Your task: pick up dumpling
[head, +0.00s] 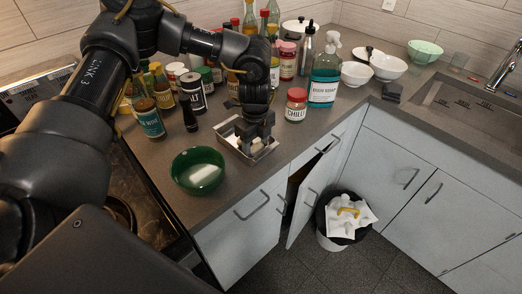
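A small metal tray (266,153) sits on the counter near its front edge. My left gripper (256,143) points down into this tray, its fingers low inside the rim. A small pale thing, which may be the dumpling, shows in part beside the fingers; the gripper hides most of it. I cannot tell whether the fingers are open or shut on it. A green bowl (184,182) stands left of the tray with a white patch inside, perhaps an item or a reflection. My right gripper is not in view.
A red-lidded chili jar (296,106) stands right of the tray, with a dish soap bottle (323,88) behind it. Several bottles and jars crowd the back left. White bowls (387,67) stand further right. A cabinet door (313,190) hangs open below, near a bin (331,239).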

